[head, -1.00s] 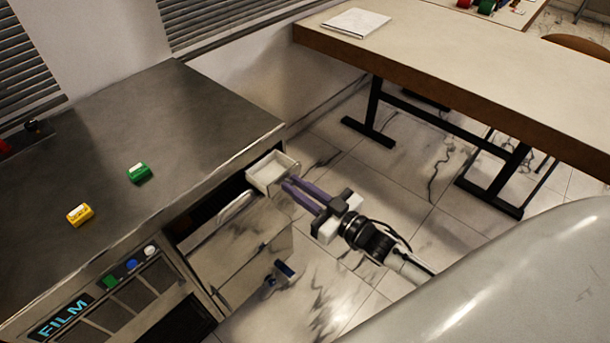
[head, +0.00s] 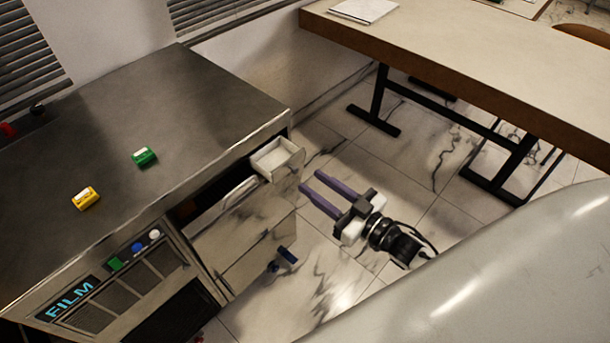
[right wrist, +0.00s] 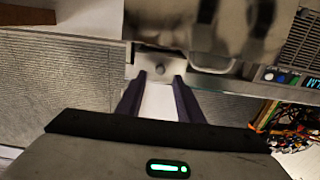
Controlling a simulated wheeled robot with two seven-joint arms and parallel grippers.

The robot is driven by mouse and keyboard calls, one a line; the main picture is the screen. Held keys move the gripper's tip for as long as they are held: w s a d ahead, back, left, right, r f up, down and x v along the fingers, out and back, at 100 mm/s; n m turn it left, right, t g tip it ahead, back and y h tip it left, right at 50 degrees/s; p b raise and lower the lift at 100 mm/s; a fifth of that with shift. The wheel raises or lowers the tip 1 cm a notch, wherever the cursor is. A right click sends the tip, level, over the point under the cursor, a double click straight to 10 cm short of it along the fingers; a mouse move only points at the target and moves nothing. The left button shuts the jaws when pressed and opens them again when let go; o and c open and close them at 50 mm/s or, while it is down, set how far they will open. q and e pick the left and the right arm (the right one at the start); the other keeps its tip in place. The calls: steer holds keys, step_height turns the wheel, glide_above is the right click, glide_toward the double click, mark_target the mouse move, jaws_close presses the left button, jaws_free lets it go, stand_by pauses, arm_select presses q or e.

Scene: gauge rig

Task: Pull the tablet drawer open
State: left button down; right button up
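A small drawer (head: 277,158) with a pale inside sticks out open from the right side of the metal cabinet, just below its top. Its inside looks empty. No label on it can be read. My right gripper (head: 309,181) has its two purple fingers spread, with nothing between them. The fingertips are a little to the right of the drawer's front and look apart from it. In the right wrist view, the fingers (right wrist: 160,78) are spread below a small round knob (right wrist: 160,69). A pale surface shows between them. My left gripper is out of view.
The cabinet top (head: 150,100) holds a green block (head: 144,156) and a yellow block (head: 85,198). A curved handle (head: 241,192) and a blue-ended fitting (head: 287,256) are on the cabinet's side. A long table (head: 480,75) stands at the back right. Tiled floor lies between.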

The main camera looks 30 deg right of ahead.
steer(key=v, duration=0.5)
stand_by(0.4)
steer(key=s+a+f+m+g+h, duration=0.1)
steer(key=s+a+f+g+h, duration=0.2)
steer(key=s+a+f+g, duration=0.5)
steer(key=s+a+f, duration=0.3)
steer(key=s+f, duration=0.2)
steer(key=shift+s+m+g, duration=0.3)
steer(key=shift+s+g, duration=0.1)
